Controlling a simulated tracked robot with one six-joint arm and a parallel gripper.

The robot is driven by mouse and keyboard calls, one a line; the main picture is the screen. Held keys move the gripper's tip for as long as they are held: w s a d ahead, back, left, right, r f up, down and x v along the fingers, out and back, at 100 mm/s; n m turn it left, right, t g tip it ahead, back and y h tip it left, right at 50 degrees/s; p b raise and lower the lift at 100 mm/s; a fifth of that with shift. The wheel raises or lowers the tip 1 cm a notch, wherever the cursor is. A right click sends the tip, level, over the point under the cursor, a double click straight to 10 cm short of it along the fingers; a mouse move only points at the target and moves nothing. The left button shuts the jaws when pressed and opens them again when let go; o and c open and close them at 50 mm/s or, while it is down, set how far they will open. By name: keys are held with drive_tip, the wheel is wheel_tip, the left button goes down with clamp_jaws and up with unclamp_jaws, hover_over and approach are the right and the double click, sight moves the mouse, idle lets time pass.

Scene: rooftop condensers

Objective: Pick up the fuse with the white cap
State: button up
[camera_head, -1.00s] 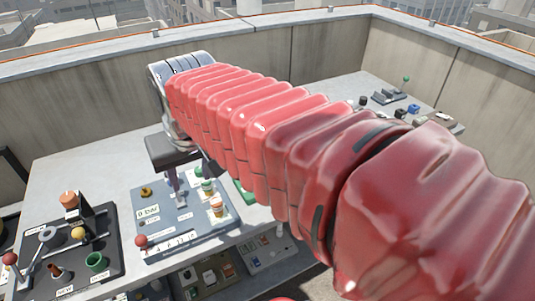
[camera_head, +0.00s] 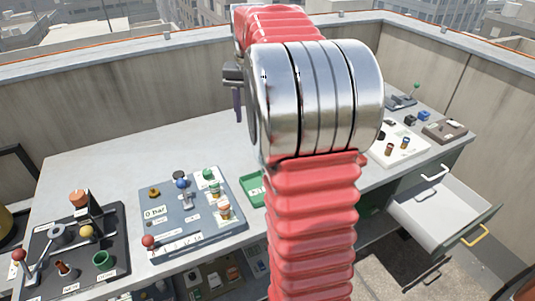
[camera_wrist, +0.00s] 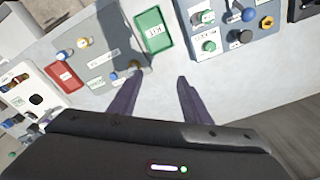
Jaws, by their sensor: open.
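In the wrist view my gripper (camera_wrist: 159,82) is open and empty, its two dark purple fingers apart above the light worktop. In the head view it is mostly hidden behind my arm; a purple finger (camera_head: 237,105) shows at left. In the wrist view a grey panel (camera_wrist: 100,55) lies left of the fingers. It carries small upright pieces, including a pale-topped one with yellow (camera_wrist: 83,43), perhaps the white-capped fuse; I cannot tell for sure. A blue-topped piece (camera_wrist: 63,55) stands beside it.
A green tray (camera_wrist: 153,32) marked KIT lies beyond the fingers. A red tray (camera_wrist: 65,76) is at left. A blue-grey control panel (camera_head: 190,212) and a black panel (camera_head: 78,250) stand at left. An open drawer (camera_head: 445,215) juts out at right. Walls enclose the back.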

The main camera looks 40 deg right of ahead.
drive_tip(key=d+f+m+g, duration=0.1)
drive_tip(key=d+f, duration=0.3)
drive_tip(key=d, duration=0.7)
drive_tip(key=shift+d+f+m+y, duration=0.15)
drive_tip(key=shift+f+m+y, duration=0.15)
drive_tip(key=shift+m, duration=0.5)
drive_tip(key=shift+f, duration=4.25)
drive_tip(key=shift+a+f, duration=0.15)
drive_tip(key=shift+f, duration=1.15)
drive_tip(key=shift+a+f, duration=0.1)
drive_tip(key=shift+f, duration=1.2)
clamp_jaws()
